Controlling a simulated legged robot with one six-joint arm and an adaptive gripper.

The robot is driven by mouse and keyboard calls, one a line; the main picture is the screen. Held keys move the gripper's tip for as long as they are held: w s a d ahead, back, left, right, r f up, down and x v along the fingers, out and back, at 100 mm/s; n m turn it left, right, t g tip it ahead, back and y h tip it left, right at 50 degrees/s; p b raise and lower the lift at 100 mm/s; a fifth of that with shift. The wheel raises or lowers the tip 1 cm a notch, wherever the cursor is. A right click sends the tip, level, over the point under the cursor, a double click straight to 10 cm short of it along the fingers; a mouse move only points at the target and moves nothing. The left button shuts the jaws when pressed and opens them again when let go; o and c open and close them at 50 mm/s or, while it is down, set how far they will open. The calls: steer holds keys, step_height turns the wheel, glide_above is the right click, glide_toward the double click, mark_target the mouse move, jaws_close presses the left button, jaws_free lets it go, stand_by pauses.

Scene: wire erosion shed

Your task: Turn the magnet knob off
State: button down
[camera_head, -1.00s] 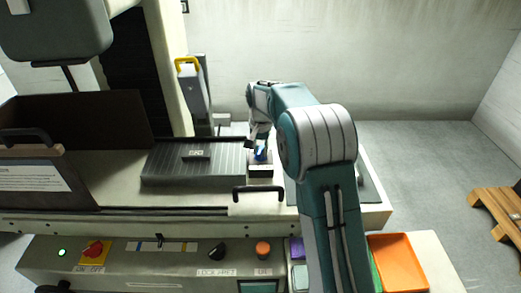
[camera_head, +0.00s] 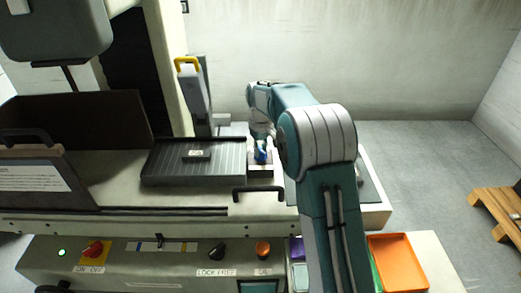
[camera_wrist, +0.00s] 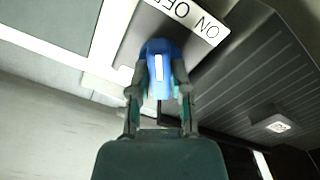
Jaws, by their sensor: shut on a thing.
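The blue magnet knob (camera_wrist: 157,62) has a white line on its face and sits on a dark plate. My gripper (camera_wrist: 160,80) is shut on it, one finger on each side. A white label strip with ON and OFF (camera_wrist: 192,17) lies beside the knob, upside down in the wrist view. The line lies nearly upright in the picture; I cannot tell which word it marks. In the head view the knob (camera_head: 261,155) is a small blue shape right of the grey ribbed magnet plate (camera_head: 165,168), under my gripper (camera_head: 262,146).
A black handle (camera_head: 258,190) stands in front of the knob. A yellow-handled part (camera_head: 188,65) rises behind the plate. The control panel (camera_head: 135,262) with switches runs along the front. An orange tray (camera_head: 398,262) is at the front right.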

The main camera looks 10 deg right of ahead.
steer(key=shift+w+n, duration=0.1)
steer(key=shift+n, duration=0.9)
steer(key=c, duration=0.6)
jaws_free()
steer(key=shift+o, duration=0.2)
step_height(320, 180, up, 12)
steer(key=shift+a, duration=0.1)
